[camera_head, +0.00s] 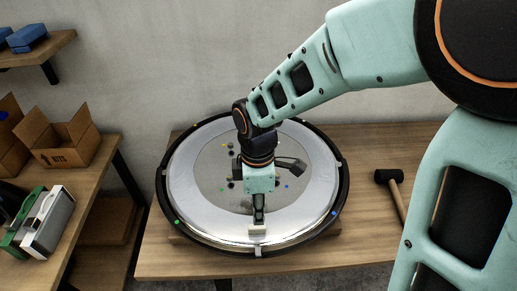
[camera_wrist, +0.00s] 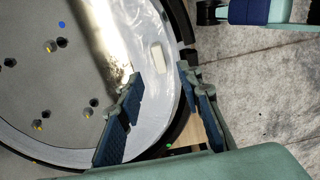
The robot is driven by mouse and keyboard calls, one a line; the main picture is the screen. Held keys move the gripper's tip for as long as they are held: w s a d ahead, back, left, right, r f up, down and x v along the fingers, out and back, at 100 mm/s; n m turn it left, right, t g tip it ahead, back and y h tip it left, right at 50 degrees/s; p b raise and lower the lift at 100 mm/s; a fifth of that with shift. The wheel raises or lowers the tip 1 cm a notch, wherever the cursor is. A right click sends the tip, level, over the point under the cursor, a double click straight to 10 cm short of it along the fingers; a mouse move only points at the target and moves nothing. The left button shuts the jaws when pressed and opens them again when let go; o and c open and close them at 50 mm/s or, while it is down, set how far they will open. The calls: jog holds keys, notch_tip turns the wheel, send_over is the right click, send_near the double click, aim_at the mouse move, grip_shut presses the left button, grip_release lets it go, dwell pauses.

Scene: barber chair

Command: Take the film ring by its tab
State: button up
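The film ring (camera_head: 185,188) is a pale, shiny band lying on a round grey plate with a black rim. Its tab looks like the small white block (camera_wrist: 158,57) in the wrist view, near the ring's outer edge. My gripper (camera_wrist: 160,78) is open, and the tab shows between and just beyond its fingertips. I see no finger touching the tab. In the head view my gripper (camera_head: 258,217) points down over the front part of the ring, with a pale block (camera_head: 257,230) at its tips. My arm hides part of the ring and plate.
The black rim (camera_head: 166,213) surrounds the plate on a wooden table (camera_head: 300,258). Small pins and coloured dots are on the plate's middle. A black-headed mallet (camera_head: 390,180) lies at right. Side shelves at left hold cardboard boxes (camera_head: 60,140) and cases (camera_head: 45,222).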

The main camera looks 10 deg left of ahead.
notch_tip(320, 180, down, 10)
jog(key=shift+w+d+r+b, duration=0.1)
jog(key=shift+w+d+b, duration=0.05)
jog(key=shift+b, duration=0.5)
grip_shut()
